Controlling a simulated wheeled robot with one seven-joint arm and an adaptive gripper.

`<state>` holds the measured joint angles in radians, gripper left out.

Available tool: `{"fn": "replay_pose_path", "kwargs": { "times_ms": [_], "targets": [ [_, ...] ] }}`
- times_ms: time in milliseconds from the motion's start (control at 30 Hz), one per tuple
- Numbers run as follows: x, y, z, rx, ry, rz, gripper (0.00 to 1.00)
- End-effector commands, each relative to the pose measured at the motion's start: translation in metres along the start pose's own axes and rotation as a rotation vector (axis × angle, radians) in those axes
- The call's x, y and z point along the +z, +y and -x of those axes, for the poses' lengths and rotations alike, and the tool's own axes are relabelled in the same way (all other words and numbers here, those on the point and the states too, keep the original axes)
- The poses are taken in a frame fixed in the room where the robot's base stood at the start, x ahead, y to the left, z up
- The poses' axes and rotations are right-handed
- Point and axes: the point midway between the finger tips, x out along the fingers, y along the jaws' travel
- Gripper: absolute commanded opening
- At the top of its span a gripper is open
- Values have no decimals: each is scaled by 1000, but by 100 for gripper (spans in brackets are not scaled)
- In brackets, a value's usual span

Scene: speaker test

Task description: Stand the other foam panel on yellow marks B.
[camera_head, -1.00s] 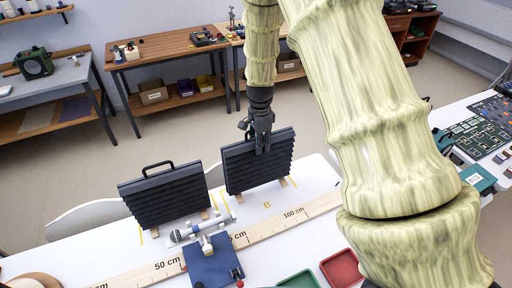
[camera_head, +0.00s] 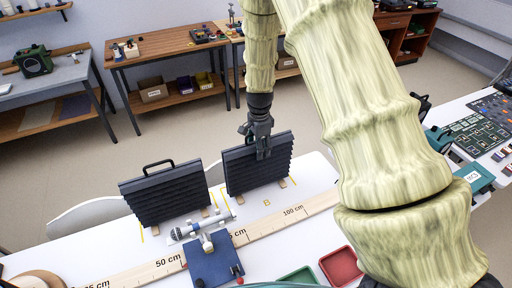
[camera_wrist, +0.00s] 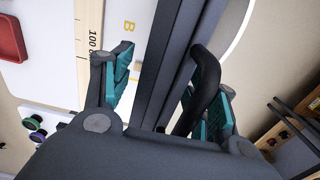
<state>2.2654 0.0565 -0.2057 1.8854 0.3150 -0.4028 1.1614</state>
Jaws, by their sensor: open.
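One dark ribbed foam panel (camera_head: 258,168) stands upright on the white table beside the yellow letter B (camera_head: 266,203), with yellow marks near its ends. Its tan feet show at the bottom; whether they sit exactly on the marks I cannot tell. My gripper (camera_head: 262,150) is at its top edge. In the wrist view, my open gripper (camera_wrist: 165,95) has its teal fingers on either side of the panel (camera_wrist: 172,50) and its black handle (camera_wrist: 205,85). The other foam panel (camera_head: 165,196), with a black handle, stands upright to the left near other yellow marks.
A wooden ruler (camera_head: 262,229) runs along the table. A red tray (camera_head: 341,267) and a green tray (camera_head: 299,277) lie at the front. The table's back edge is close behind the panels.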

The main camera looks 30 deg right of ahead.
Motion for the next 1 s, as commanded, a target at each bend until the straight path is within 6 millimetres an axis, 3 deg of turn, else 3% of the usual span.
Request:
{"fn": "replay_pose_path", "kwargs": {
  "times_ms": [367,1000],
  "targets": [
    [0,-1,17,-3,1,0,59],
    [0,-1,101,-3,1,0,59]
  ]
}}
